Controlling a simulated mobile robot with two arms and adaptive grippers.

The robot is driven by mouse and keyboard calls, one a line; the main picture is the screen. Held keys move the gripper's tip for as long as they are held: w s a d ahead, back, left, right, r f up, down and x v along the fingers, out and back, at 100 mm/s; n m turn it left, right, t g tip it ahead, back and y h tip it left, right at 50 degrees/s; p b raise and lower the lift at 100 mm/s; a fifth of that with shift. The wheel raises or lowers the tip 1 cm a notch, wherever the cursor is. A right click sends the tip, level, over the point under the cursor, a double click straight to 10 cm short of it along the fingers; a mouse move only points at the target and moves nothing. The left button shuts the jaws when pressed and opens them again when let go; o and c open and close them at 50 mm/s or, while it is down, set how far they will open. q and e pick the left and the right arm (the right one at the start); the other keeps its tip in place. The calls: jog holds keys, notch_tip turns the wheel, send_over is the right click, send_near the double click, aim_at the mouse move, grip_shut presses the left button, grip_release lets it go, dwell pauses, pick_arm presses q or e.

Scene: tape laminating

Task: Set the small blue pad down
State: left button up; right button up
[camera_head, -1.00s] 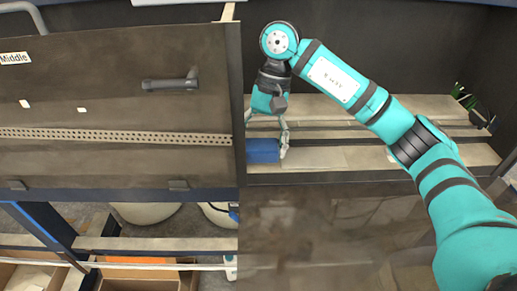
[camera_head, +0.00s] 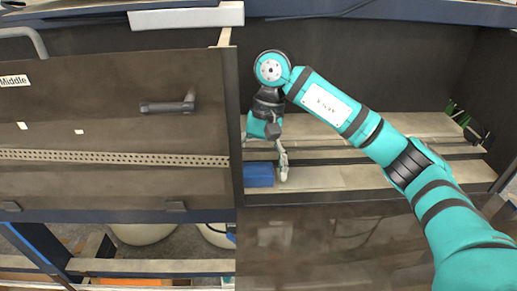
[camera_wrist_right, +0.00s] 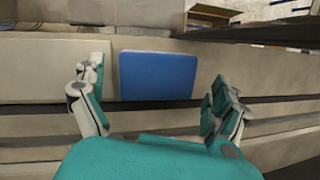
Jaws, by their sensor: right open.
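The small blue pad (camera_head: 259,175) lies on the pale front board of the open cabinet shelf, beside the edge of the brown door panel. In the right wrist view the blue pad (camera_wrist_right: 157,75) shows whole, between and beyond the two fingers, with gaps on both sides. My right gripper (camera_head: 266,160) is open just above and behind the pad; one finger shows right of the pad, the other is partly hidden by the door. It also shows open in the right wrist view (camera_wrist_right: 155,110). My left gripper is not in view.
The brown door panel (camera_head: 110,130) with a handle (camera_head: 168,106) covers the left side. Shelf boards (camera_head: 340,178) with dark gaps run to the right and are mostly clear. Small green items (camera_head: 462,118) stand at the shelf's far right.

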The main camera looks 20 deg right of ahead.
aim_at(255, 167)
jog(key=b+v, duration=0.2)
jog(key=v, duration=0.2)
jog(key=shift+w+d+r, duration=0.1)
jog(key=shift+w+r, duration=0.05)
jog(key=shift+r, duration=0.15)
jog(key=v, duration=0.7)
jog(key=shift+r, duration=0.2)
